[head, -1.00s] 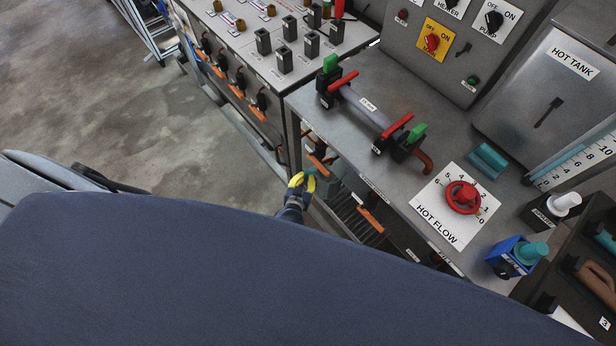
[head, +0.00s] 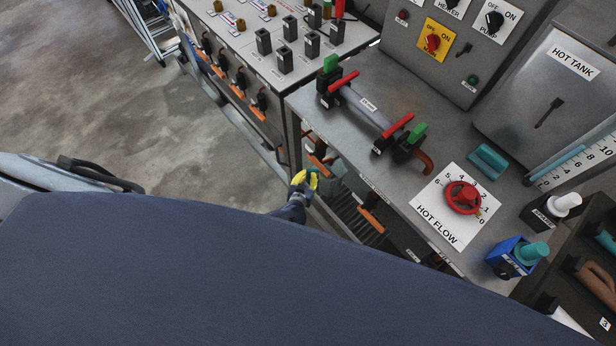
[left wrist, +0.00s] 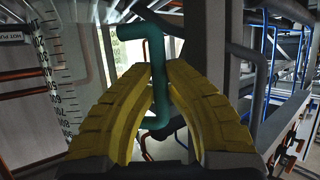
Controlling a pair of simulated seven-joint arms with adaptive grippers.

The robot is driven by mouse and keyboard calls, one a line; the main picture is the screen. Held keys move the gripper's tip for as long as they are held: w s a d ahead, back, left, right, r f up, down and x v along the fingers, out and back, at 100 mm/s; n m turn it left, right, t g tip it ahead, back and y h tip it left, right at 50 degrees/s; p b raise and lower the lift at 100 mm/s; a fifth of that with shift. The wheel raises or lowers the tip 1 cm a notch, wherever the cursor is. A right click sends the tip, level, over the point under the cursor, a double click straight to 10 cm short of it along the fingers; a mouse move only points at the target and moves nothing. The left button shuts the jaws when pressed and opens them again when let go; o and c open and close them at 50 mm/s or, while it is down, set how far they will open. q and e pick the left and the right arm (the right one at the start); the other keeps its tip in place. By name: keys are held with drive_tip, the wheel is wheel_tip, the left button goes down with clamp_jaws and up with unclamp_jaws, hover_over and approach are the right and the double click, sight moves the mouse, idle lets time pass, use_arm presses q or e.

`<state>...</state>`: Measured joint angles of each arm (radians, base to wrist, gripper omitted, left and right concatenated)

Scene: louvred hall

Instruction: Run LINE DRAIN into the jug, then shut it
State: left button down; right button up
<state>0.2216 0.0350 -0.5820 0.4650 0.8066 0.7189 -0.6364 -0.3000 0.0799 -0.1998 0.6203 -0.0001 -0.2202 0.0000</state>
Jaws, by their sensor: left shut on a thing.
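My left gripper (head: 305,182), with yellow fingers, is low in front of the bench. In the left wrist view its fingers (left wrist: 160,92) close around the upright part of a teal handle (left wrist: 158,60). The handle looks like the jug's; a clear wall with a graduated scale (left wrist: 60,75) stands to its left. In the head view the jug is mostly hidden below the bench edge. Orange levers show under the bench, one (head: 316,165) near the gripper and one (head: 370,219) to its right. I cannot read which is LINE DRAIN. My right gripper is out of view.
The bench top carries a pipe with two red levers (head: 398,126) and the red HOT FLOW wheel (head: 463,197). The HOT TANK (head: 545,95) stands at the right. A dark grating (head: 352,215) lies below the bench.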

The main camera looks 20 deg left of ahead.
use_arm(q)
drive_tip(key=shift+f, duration=0.15)
drive_tip(key=c, duration=1.5)
unclamp_jaws()
drive_tip(key=shift+o, duration=0.2)
drive_tip(key=shift+s, duration=0.15)
